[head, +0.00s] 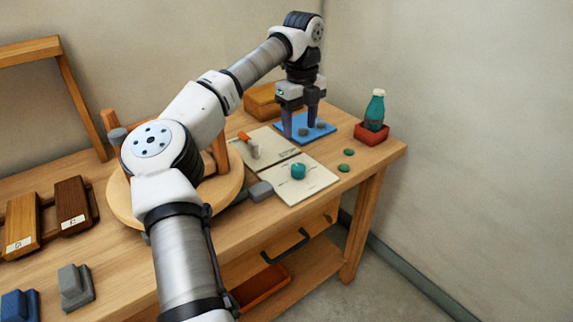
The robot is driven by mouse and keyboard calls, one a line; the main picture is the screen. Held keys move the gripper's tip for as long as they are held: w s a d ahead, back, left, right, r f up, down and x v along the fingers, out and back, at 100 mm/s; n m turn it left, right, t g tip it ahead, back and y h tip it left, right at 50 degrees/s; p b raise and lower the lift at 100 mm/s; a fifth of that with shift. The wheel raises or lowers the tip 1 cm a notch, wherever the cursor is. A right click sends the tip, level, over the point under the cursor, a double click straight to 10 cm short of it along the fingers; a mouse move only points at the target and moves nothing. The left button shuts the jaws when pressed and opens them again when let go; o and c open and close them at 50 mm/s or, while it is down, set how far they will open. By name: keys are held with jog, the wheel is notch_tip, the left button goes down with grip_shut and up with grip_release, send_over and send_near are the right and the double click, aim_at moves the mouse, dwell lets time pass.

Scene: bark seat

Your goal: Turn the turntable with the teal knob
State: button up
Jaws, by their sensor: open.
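The teal knob (298,171) stands on a pale square plate (318,183) near the front edge of the bench. The round wooden turntable (224,202) lies to the left of the plate, largely hidden behind my arm. Wooden posts rise from around it. My gripper (300,132) points down with its two dark fingers apart. It is over or at a blue pad (325,133), behind the teal knob and apart from it. Small grey pieces show on the pad by the fingers. I cannot tell whether the fingertips touch the pad.
Another pale plate with an orange-tipped lever (244,137) lies behind the knob's plate. A teal bottle (375,108) stands in a red tray (372,137). Two green discs (344,168) lie nearby. A grey block (261,190) sits beside the turntable. A wooden box (262,101) is behind.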

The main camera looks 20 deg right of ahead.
aim_at(299, 167)
notch_tip(299, 167, down, 14)
jog(key=shift+d+r+p, duration=0.1)
jog(key=shift+r+p, duration=0.1)
jog(key=shift+p, duration=1)
jog(key=shift+c, duration=0.2)
jog(key=c, duration=0.9)
